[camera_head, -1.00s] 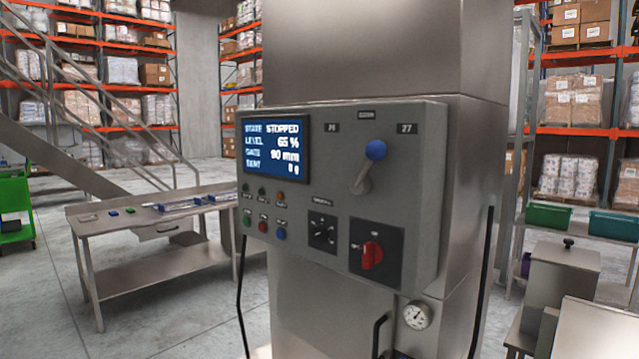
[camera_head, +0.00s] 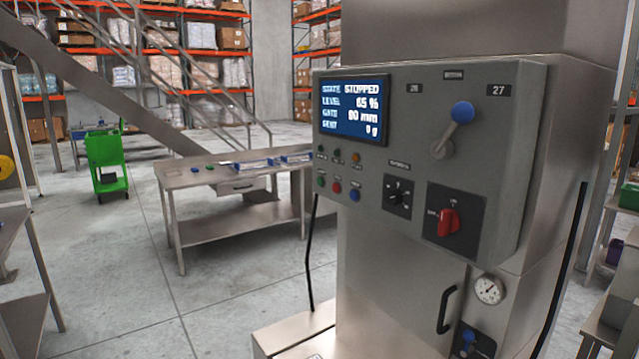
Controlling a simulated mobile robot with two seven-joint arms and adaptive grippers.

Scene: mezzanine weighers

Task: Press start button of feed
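The grey control panel (camera_head: 375,240) is fixed to a steel column right of centre. Its screen (camera_head: 352,107) reads STOPPED, level 65 %, and 0 g on the bottom line. Below the screen are a green button (camera_head: 321,182), a red button (camera_head: 337,187) and a blue button (camera_head: 355,195), with small dark lamps above them. Their labels are too small to read. A black selector knob (camera_head: 397,197), a red rotary switch (camera_head: 446,221) and a blue-knobbed lever (camera_head: 461,113) sit to the right. Neither gripper shows in the view.
A steel table (camera_head: 215,180) stands left of the panel, with a green cart (camera_head: 107,160) behind it. A black handle (camera_head: 447,310) and a gauge (camera_head: 489,289) are below the panel. Clear concrete floor (camera_head: 130,290) lies at the lower left.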

